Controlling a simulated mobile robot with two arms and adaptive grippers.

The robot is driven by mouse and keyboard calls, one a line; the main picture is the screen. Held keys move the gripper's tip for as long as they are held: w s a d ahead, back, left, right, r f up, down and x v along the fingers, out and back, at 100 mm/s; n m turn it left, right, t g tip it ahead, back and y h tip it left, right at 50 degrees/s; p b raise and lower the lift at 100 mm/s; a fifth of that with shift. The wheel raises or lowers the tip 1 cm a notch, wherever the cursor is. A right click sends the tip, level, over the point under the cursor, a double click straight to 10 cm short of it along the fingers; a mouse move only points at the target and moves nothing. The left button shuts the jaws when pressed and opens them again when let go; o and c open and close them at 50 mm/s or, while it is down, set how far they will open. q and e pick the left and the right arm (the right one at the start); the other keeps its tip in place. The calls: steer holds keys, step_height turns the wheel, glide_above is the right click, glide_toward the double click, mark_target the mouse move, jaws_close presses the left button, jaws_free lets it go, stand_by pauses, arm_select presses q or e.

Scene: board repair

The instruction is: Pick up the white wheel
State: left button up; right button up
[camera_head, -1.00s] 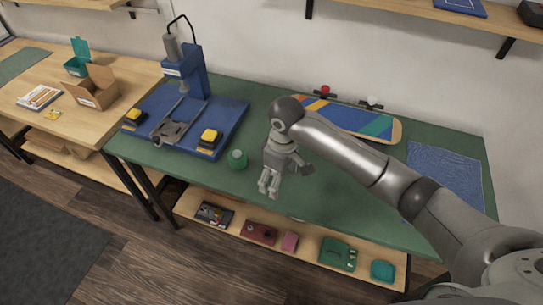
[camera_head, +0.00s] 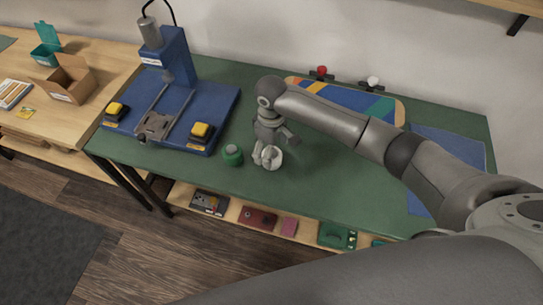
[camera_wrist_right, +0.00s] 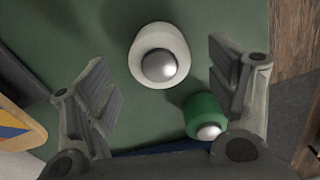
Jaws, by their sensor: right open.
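A white wheel (camera_wrist_right: 145,42) with a shiny metal centre stands on the green tabletop. In the wrist view it lies between and a little ahead of my open right fingers, touching neither. In the head view the white wheel (camera_head: 276,160) shows right beside the fingertips, partly hidden by them. My right gripper (camera_head: 264,155) is open and empty, pointing down over the table; its two fingers also frame the wrist view (camera_wrist_right: 165,95). My left gripper is not in view.
A green wheel (camera_head: 232,158) stands close to the left of the white one; in the wrist view this green wheel (camera_wrist_right: 203,112) is near one finger. A blue press (camera_head: 170,65) stands at left. A striped skateboard deck (camera_head: 340,100) with red and white wheels lies behind.

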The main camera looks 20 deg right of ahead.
step_height(320, 180, down, 4)
steer(key=shift+r, duration=0.25)
steer(key=shift+f, duration=0.15)
steer(key=c, duration=1.1)
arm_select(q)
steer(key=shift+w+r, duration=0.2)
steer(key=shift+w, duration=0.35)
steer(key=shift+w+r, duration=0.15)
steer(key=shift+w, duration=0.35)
arm_select(e)
steer(key=shift+c, duration=0.4)
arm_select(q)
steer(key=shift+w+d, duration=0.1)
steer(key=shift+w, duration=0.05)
